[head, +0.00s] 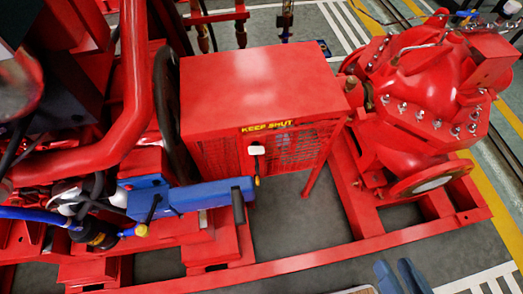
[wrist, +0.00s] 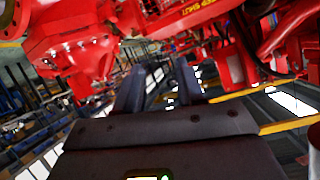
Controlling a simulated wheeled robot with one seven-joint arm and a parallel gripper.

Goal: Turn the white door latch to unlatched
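The white door latch (head: 256,150) is a small pale handle on the front of a red box-shaped guard (head: 258,85), just below the yellow KEEP SHUT label (head: 268,126). A short dark piece hangs below the latch. My gripper (head: 400,272) is at the bottom edge of the head view, to the right of and well apart from the latch. In the wrist view, the two dark fingers of my gripper (wrist: 159,85) stand apart with nothing between them. The label (wrist: 198,9) shows upside down at the top of the wrist view; I cannot make out the latch there.
A blue unit (head: 175,197) with a dark handle sits left of and below the latch. A red pump (head: 430,90) stands at the right. A red base rail (head: 310,255) runs between my gripper and the guard. Grey floor shows below the latch.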

